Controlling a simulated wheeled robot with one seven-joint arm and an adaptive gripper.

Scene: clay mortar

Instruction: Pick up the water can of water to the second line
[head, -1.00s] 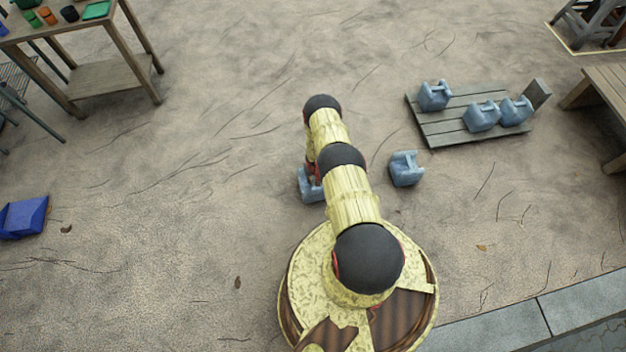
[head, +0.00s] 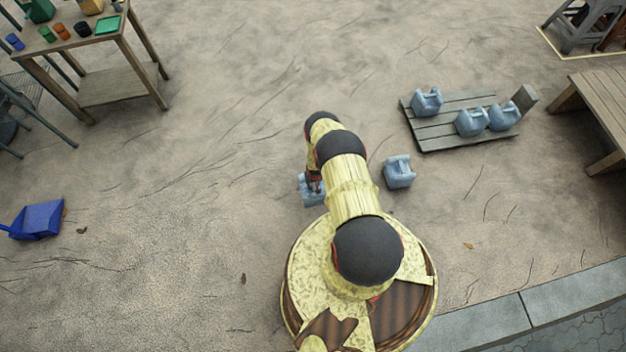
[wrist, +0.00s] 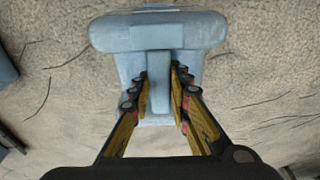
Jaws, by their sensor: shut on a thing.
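A light blue water can (wrist: 160,32) fills the upper middle of the wrist view, its handle running between my fingers. My gripper (wrist: 159,90) is shut on that handle, one finger on each side. In the head view the same can (head: 309,192) shows beside my arm, partly hidden by it. I cannot tell whether it touches the ground. A second blue can (head: 398,172) stands on the ground to the right of my arm. Several more cans (head: 427,101) stand on a wooden pallet (head: 440,143) at the upper right.
A wooden table (head: 85,50) with small coloured pots stands at the upper left. A blue dustpan-like object (head: 38,221) lies at the left. A wooden bench (head: 600,95) is at the right edge. A stone kerb (head: 480,325) runs along the lower right. Open ground lies between.

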